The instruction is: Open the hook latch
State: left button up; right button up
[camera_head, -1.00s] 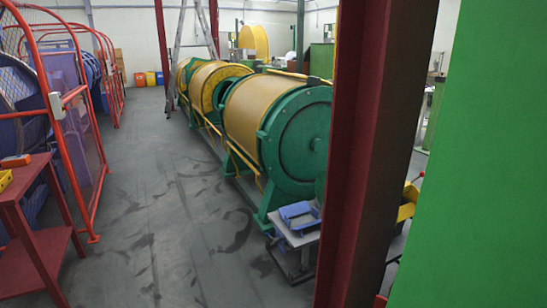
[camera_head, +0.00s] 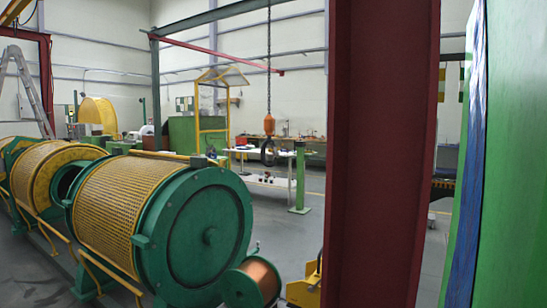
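A dark hook (camera_head: 268,152) hangs under an orange hook block (camera_head: 269,125) in the head view, right of the picture's middle left half and beyond the green drum machine. A chain (camera_head: 268,60) holds it from above. A latch on the hook is too small to make out, so I cannot tell whether it is open or shut. Neither of my grippers is in view.
A dark red column (camera_head: 380,160) stands close in front, with a green panel (camera_head: 515,160) at its right. The strander's yellow and green drum (camera_head: 205,230) fills the lower left. A copper-coloured spool (camera_head: 258,283) stands beside it. A white table (camera_head: 265,182) stands behind the hook.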

aim_at(275, 149)
jog(key=i+j+u, duration=0.15)
jog(key=i+j, duration=0.2)
jog(key=i+j+z, duration=0.2)
jog(key=i+j, duration=0.2)
jog(key=i, duration=0.2)
jog(key=i+j+z, duration=0.2)
jog(key=i+j, duration=0.25)
jog(key=i, duration=0.1)
